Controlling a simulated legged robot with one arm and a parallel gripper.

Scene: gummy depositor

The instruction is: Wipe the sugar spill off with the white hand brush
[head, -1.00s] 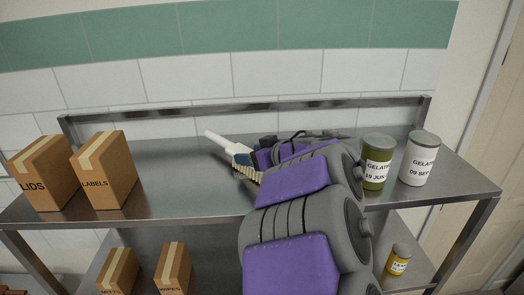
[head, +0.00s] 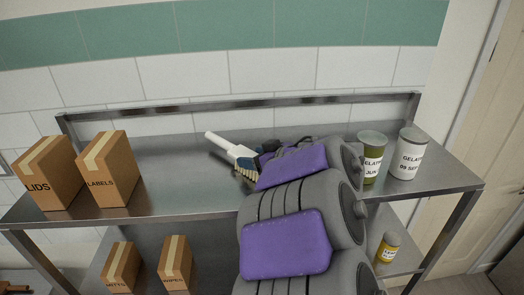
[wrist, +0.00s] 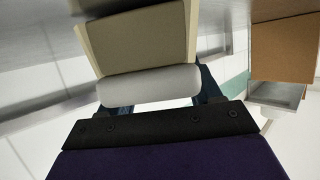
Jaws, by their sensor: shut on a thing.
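The white hand brush (head: 230,146) has a white handle and tan bristles. In the head view it is over the middle of the steel table's top, its handle pointing up and left. My gripper (head: 262,152) is shut on the brush, mostly hidden behind my purple and grey arm. In the wrist view the brush (wrist: 150,86) fills the space between the two dark fingers (wrist: 162,92), with its tan bristles beyond. I cannot tell if the bristles touch the table. No sugar spill can be made out; my arm hides part of the tabletop.
The steel table (head: 175,170) has a raised back rail. Boxes marked LIDS (head: 48,175) and LABELS (head: 108,172) stand at its left. A green gelatin jar (head: 371,158) and a white one (head: 408,154) stand at right. The lower shelf holds two small boxes and a yellow jar (head: 387,247).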

